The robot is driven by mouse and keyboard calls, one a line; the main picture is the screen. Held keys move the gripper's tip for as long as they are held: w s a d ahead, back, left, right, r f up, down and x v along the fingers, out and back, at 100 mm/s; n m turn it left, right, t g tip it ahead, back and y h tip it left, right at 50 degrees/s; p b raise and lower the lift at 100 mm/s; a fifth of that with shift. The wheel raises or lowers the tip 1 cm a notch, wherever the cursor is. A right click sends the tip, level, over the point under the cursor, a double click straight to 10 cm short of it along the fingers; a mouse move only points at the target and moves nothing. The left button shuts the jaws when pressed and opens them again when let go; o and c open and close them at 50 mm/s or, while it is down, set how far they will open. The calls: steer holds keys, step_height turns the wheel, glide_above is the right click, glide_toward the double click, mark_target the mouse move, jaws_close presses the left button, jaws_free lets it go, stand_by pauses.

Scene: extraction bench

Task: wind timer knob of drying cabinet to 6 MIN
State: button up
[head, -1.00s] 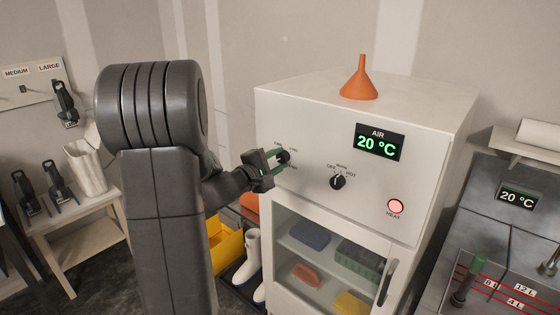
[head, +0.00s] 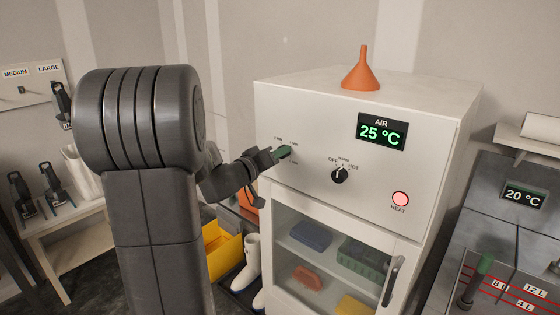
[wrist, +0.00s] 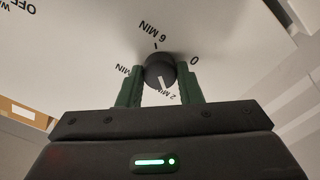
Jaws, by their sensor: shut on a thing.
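The drying cabinet (head: 290,110) is white. Its dark round timer knob (wrist: 160,66) sits between my fingers in the wrist view. The knob's white pointer line is toward the bottom of that view, by the 2 MIN label (wrist: 173,97). The 6 MIN label (wrist: 153,32) is above the knob, and the 0 (wrist: 194,61) is to its right. Another MIN label at the left is partly hidden by a finger. My gripper (head: 284,152), with green fingers, is shut on the knob; in the head view it hides the knob.
The mode knob (head: 339,175) points up, between OFF and HOT. The air display (head: 382,132) reads 25 °C, and the heat lamp (head: 400,199) is pinkish. An orange funnel (head: 361,70) stands on top. A glass door with a handle (head: 391,281) is below. White boots (head: 250,259) stand at the cabinet's left.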

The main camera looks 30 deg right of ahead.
steer(key=m+b, duration=0.8)
steer(key=m, duration=0.7)
steer(key=shift+m, duration=0.3)
steer(key=o, duration=1)
